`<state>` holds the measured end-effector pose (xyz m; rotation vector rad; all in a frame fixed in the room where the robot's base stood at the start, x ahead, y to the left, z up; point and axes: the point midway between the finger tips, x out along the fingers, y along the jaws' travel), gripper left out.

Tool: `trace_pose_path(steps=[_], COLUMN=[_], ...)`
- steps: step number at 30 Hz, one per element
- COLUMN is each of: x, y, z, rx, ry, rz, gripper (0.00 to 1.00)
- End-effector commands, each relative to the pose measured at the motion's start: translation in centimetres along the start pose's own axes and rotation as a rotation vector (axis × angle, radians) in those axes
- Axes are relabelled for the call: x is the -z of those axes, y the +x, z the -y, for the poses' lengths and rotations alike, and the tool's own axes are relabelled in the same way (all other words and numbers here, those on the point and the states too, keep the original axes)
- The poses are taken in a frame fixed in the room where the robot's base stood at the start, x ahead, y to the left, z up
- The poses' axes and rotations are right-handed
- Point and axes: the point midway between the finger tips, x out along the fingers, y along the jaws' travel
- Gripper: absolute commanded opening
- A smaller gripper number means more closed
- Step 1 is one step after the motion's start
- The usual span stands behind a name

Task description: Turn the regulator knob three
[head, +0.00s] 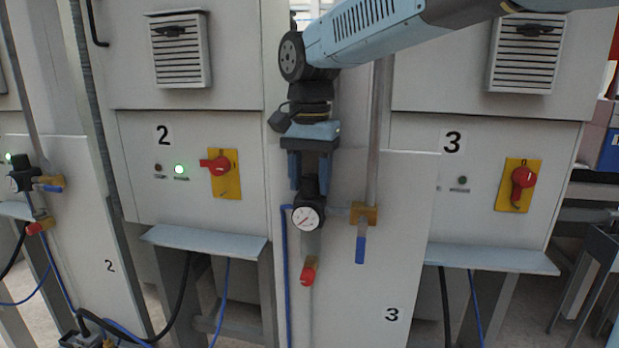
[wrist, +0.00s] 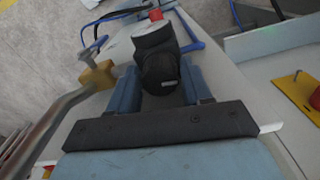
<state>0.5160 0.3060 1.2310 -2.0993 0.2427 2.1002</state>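The black regulator knob (head: 311,186) sits on top of the regulator with a round white gauge (head: 307,218), on the panel marked 3 at its lower right. My gripper (head: 310,182) points down over it from above, with one blue finger on each side. In the wrist view the black knob (wrist: 157,68) stands between my gripper's fingers (wrist: 158,78). The fingers look spread, with a small gap on the left; the right finger is very close to the knob, and contact there cannot be told. The gauge face is hidden in the wrist view.
A brass valve with a blue handle (head: 361,246) is just right of the regulator, on a vertical pipe (head: 380,130). A red-tipped fitting (head: 308,273) hangs below. Red rotary switches stand on yellow plates left (head: 232,188) and right (head: 510,198). Another regulator (head: 20,178) is far left.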

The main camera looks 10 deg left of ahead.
Motion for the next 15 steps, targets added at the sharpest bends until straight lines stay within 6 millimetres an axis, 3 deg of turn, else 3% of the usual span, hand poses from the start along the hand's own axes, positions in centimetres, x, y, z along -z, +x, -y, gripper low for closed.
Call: trace_pose_path(steps=[12, 15], x=[-0.02, -0.02], y=[-0.02, -0.03], z=[0.02, 0.03], rx=[0.000, 0.000], ry=[0.000, -0.007], rz=[0.000, 0.000], gripper=[0.09, 0.09])
